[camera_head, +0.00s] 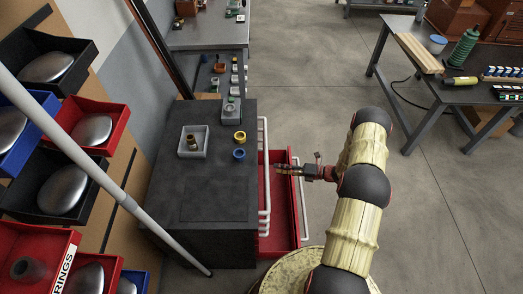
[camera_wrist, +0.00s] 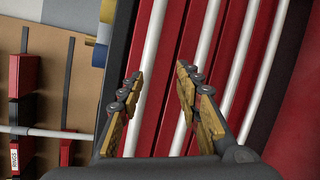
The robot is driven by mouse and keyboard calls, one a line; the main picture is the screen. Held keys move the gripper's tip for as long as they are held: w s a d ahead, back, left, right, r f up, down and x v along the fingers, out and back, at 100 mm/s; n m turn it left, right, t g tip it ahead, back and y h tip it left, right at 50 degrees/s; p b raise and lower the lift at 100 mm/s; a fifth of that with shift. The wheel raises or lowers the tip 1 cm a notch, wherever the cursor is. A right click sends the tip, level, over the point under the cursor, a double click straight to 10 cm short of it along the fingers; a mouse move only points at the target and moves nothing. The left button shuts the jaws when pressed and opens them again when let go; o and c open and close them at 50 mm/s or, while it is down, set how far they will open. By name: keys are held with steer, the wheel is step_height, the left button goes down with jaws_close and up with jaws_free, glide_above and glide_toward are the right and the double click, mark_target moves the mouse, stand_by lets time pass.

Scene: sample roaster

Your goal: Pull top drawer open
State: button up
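The dark cabinet (camera_head: 205,190) has red drawers on its right side. The top drawer's long white handle (camera_head: 263,140) runs close along the cabinet's upper edge; that drawer looks closed. A lower red drawer (camera_head: 277,238) stands out from the cabinet, with its own white handle (camera_head: 303,205) at its outer edge. My gripper (camera_head: 277,170) is over this red drawer, its fingers pointing left towards the cabinet. In the wrist view my gripper (camera_wrist: 157,88) is open, with a white handle (camera_wrist: 151,60) beyond and between the fingers. I see no contact with it.
A grey tray (camera_head: 184,143) with a brown part, yellow and blue rings (camera_head: 239,146) and a grey block sit on the cabinet top. Bins (camera_head: 95,95) line the left wall, with a pale pole before them. A table (camera_head: 450,95) stands upper right. Floor between is clear.

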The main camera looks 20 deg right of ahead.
mark_target(266, 157)
steer(key=shift+w+a+r+m+t+b, duration=0.1)
steer(key=shift+w+a+m+t+b, duration=0.15)
steer(key=shift+w+a+m, duration=0.75)
steer(key=shift+w+a+m+t+b, duration=0.25)
steer(key=shift+w+a+m+t, duration=0.1)
steer(key=shift+w, duration=1.3)
steer(key=shift+w+a+r+m+t+b, duration=0.1)
steer(key=shift+w+a+m+t+b, duration=0.15)
steer(key=shift+w+a+m, duration=0.75)
steer(key=shift+w+d+n, duration=0.3)
steer(key=shift+d+n, duration=0.05)
steer(key=shift+c, duration=0.7)
jaws_close()
